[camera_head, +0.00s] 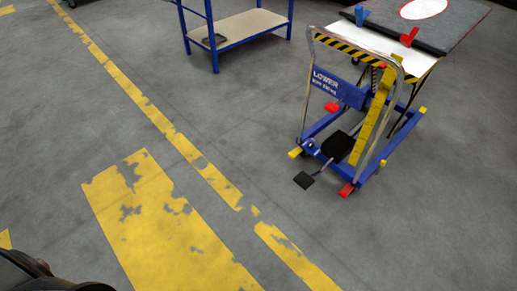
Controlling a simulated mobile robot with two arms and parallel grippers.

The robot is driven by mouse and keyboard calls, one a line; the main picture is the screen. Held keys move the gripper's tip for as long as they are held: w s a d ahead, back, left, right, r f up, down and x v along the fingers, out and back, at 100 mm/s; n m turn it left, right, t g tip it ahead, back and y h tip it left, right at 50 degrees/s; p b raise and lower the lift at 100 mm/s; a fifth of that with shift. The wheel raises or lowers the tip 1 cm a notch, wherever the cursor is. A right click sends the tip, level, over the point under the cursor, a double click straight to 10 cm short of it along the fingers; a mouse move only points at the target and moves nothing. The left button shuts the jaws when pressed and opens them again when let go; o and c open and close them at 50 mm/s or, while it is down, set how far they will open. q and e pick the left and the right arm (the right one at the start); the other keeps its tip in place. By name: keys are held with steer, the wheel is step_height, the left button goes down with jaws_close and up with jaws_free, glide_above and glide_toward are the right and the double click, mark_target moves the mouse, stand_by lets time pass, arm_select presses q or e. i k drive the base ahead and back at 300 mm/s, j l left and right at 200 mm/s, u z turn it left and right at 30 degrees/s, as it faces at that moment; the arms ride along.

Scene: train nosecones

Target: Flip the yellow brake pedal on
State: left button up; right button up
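A blue lift cart (322,127) with a curved metal push handle stands in the right half of the head view. A small yellow pedal (295,152) sticks out at the cart's near left wheel. I cannot tell from this distance how far it is tilted. A red pedal (346,190) sits at the near right wheel. A black foot pedal (304,180) on a metal rod juts out between them, close to the floor. Neither of my grippers shows in the view.
A blue-framed bench (240,28) stands at the back. The cart's top carries a grey panel (437,28) with blue and red clamps. Worn yellow markings (165,225) cross the grey floor. The floor in front of the cart is clear.

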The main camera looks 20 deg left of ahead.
mark_target(296, 151)
steer(key=i+j+z, duration=0.15)
steer(key=i+z, duration=0.15)
steer(key=i, duration=0.2)
steer(key=i+j+z, duration=0.3)
steer(key=i, duration=0.2)
steer(key=i+j+z, duration=0.35)
steer(key=i, duration=0.1)
